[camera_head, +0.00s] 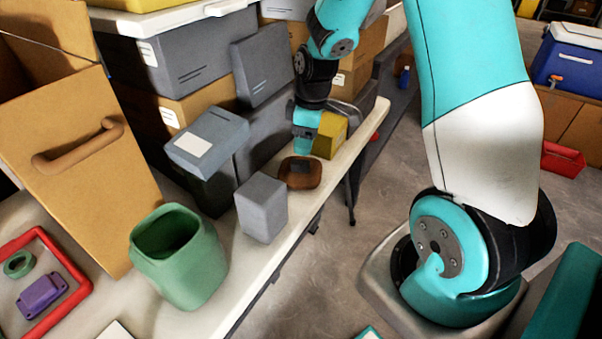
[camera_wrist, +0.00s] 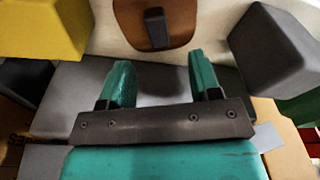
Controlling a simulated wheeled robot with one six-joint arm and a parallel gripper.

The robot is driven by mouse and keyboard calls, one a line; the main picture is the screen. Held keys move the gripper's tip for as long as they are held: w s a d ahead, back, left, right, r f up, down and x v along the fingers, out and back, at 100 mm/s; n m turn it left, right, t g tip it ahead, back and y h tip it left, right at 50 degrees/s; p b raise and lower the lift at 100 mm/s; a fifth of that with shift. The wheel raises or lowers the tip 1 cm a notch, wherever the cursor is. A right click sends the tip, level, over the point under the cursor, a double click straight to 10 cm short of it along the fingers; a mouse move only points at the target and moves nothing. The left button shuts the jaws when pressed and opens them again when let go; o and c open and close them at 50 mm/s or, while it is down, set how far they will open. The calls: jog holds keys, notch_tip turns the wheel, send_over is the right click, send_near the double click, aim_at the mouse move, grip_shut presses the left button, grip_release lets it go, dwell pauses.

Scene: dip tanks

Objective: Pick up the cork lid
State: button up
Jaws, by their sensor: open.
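The cork lid (camera_head: 301,173) is a brown, rounded flat piece with a dark raised knob on top. It lies on the pale bench top between a yellow block and a grey block. In the wrist view the cork lid (camera_wrist: 180,17) is at the top, cut off by the edge, with its dark knob showing. My gripper (camera_wrist: 160,75) is open, with two teal fingers apart and nothing between them. In the head view my gripper (camera_head: 304,146) is just behind the lid; its fingertips are hard to make out there.
The yellow block (camera_head: 330,135) stands close beside my gripper. A grey block (camera_head: 262,207) stands in front of the lid, with a green jar (camera_head: 190,268) nearer. Stacked grey boxes (camera_head: 203,57) fill the bench's back. A red-rimmed tray (camera_head: 78,270) is at lower left.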

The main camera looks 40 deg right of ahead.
aim_at(300, 162)
jog(key=shift+w+a+f, duration=0.1)
jog(key=shift+w+f, duration=0.05)
jog(key=shift+f, duration=1.05)
jog(key=shift+w+a+f, duration=0.1)
jog(key=shift+w+f, duration=0.1)
jog(key=shift+f, duration=0.95)
jog(key=shift+w+f, duration=0.15)
jog(key=shift+f, duration=1.05)
jog(key=c, duration=1)
jog(key=shift+r, duration=0.1)
